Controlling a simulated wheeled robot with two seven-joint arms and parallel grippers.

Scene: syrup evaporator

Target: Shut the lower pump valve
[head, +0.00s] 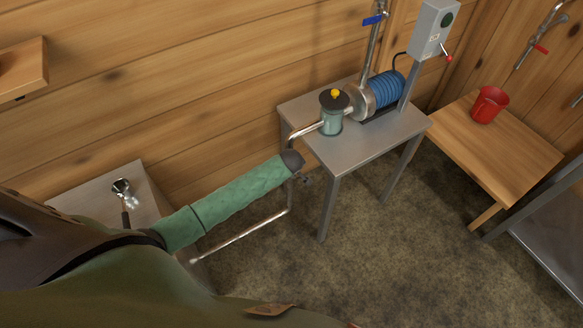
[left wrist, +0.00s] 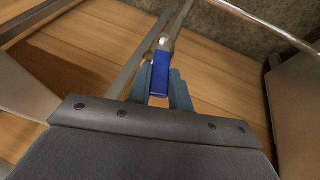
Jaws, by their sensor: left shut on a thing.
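The lower pump valve shows in the left wrist view as a blue handle (left wrist: 160,75) with a small metal body (left wrist: 166,43) at its far end, beside metal pipework. My left gripper (left wrist: 164,80) is shut on this blue handle, one finger on each side. In the head view my left gripper (head: 299,172) is at the end of the green-sleeved arm, by the pipe left of the metal pump table. There the arm hides the valve. I cannot tell how far the handle is turned. My right gripper is not in view.
The metal pump table (head: 362,150) carries a blue motor (head: 386,88) and a strainer jar (head: 331,116). Another blue-handled valve (head: 374,19) is on the upright pipe above. A low pipe (head: 243,235) runs left. A wooden table (head: 510,150) holds a red mug (head: 489,104).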

